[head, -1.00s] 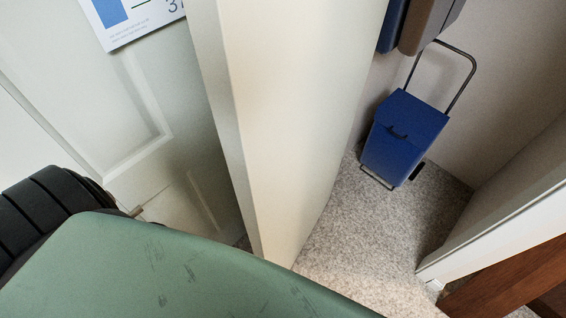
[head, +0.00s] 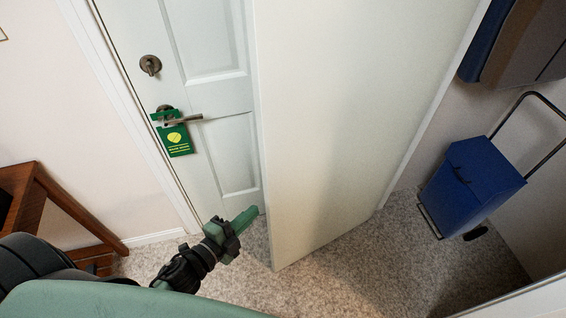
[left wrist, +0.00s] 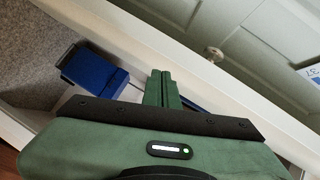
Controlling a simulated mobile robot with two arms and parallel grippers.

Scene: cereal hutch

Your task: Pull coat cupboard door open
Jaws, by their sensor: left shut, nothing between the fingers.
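The coat cupboard door (head: 350,110) is a plain cream-white panel that stands open in the middle of the head view. The cupboard's inside shows to its right. My left gripper (head: 243,219) is shut and empty, low and to the left of the door's near edge, in the space by a panelled door. In the left wrist view its green fingers (left wrist: 162,88) are closed together in front of a pale diagonal band that looks like the cupboard door. I cannot tell whether they touch it. My right gripper is not in view.
A blue trolley (head: 470,185) stands on the carpet (head: 335,270) inside the cupboard, below hanging dark items (head: 525,40). The panelled white door (head: 205,60) has a lever and a green hanger tag (head: 175,138). A wooden table (head: 65,205) stands at left.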

